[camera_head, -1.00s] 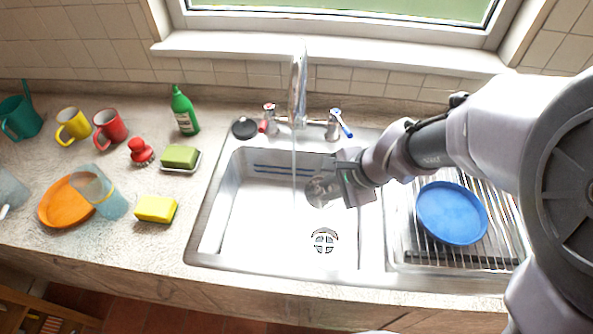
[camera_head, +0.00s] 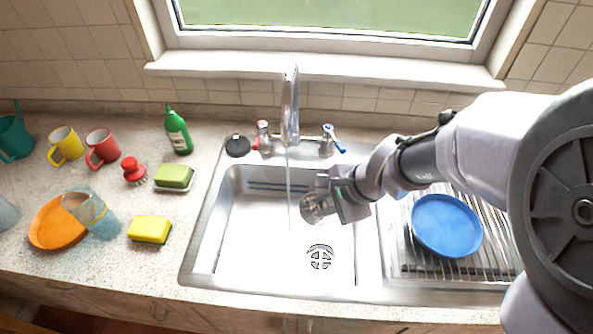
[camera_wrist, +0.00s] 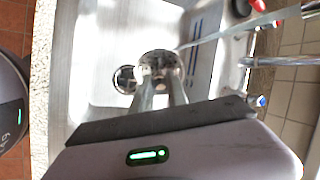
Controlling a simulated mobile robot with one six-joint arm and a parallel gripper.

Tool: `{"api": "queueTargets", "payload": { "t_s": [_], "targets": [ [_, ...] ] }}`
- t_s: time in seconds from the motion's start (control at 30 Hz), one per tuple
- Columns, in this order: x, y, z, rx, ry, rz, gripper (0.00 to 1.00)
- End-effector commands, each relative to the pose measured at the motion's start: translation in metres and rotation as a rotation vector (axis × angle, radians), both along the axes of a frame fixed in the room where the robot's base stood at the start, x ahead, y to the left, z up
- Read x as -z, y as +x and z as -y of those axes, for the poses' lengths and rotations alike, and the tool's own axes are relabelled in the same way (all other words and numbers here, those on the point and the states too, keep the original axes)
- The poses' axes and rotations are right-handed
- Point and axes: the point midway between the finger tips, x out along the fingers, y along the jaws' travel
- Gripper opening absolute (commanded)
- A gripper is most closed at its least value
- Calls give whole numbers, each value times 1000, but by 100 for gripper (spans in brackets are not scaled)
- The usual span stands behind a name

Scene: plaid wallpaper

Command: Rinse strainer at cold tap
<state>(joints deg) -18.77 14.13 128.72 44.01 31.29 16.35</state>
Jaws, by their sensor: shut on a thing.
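The strainer (camera_head: 314,208), a small round metal piece, is held over the sink basin (camera_head: 255,245). In the wrist view the strainer (camera_wrist: 160,62) sits at the fingertips. My gripper (camera_head: 332,200) is shut on it; its two fingers (camera_wrist: 160,88) show in the wrist view. A thin water stream (camera_head: 289,190) runs from the tap spout (camera_head: 290,105), just left of the strainer in the head view. Whether water touches the strainer I cannot tell. The cold tap (camera_head: 333,138) has a blue-marked lever; the hot tap (camera_head: 262,137) is red-marked.
The drain (camera_head: 320,257) is in the basin floor. A blue plate (camera_head: 446,225) lies on the ribbed drainboard (camera_head: 425,270) at right. On the left counter are a yellow sponge (camera_head: 150,229), a green sponge (camera_head: 174,176), a red brush (camera_head: 134,170), a green bottle (camera_head: 178,133) and several dishes.

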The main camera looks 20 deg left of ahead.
Motion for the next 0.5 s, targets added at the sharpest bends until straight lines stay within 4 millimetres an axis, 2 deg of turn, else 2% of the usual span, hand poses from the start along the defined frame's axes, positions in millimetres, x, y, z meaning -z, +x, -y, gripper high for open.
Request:
{"api": "queueTargets", "payload": {
  "t_s": [0.27, 0.5],
  "targets": [
    [-1, 0, 1, 0, 0, 0, 0],
    [-23, -9, 24, 3, 0, 2, 0]
  ]
}}
